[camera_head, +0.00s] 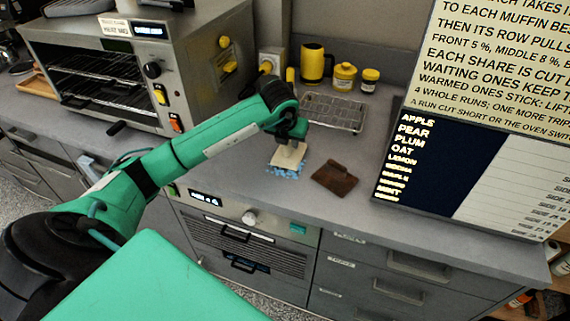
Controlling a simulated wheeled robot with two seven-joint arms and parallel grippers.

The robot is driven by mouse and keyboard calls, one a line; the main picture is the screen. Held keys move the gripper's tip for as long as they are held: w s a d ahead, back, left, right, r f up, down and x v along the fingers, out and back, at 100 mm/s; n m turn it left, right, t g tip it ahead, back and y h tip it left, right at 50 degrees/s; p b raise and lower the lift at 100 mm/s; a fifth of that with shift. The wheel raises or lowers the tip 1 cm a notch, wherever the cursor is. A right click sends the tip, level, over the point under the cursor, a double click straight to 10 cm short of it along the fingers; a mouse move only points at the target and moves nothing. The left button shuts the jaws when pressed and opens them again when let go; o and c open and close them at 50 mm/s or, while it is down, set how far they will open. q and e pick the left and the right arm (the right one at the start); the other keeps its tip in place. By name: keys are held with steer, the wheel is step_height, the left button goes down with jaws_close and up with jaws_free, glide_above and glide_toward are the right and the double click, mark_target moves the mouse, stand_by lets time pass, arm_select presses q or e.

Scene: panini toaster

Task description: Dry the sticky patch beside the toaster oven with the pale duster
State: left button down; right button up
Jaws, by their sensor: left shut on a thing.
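My left gripper (291,140) reaches over the counter to the right of the oven and is shut on the pale duster (288,155). The duster is a small cream block, low at the counter. The sticky patch (284,172) is blue and speckled and shows around the duster's lower edge; the rest of it is hidden under the duster. The duster seems to touch the patch, but I cannot be sure. My right gripper is not in view.
A brown cloth or leather piece (335,178) lies just right of the patch. A wire rack (333,111) lies behind, with a yellow mug (312,63) and yellow jars (344,77) at the wall. A large sign board (470,130) stands at right. The counter front is clear.

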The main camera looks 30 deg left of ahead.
arm_select(q)
steer(key=shift+d+r, duration=0.15)
steer(key=shift+r, duration=0.15)
step_height(320, 180, up, 3)
steer(key=shift+f+p, duration=0.1)
steer(key=shift+p, duration=0.75)
steer(key=shift+r, duration=0.5)
steer(key=shift+f, duration=0.1)
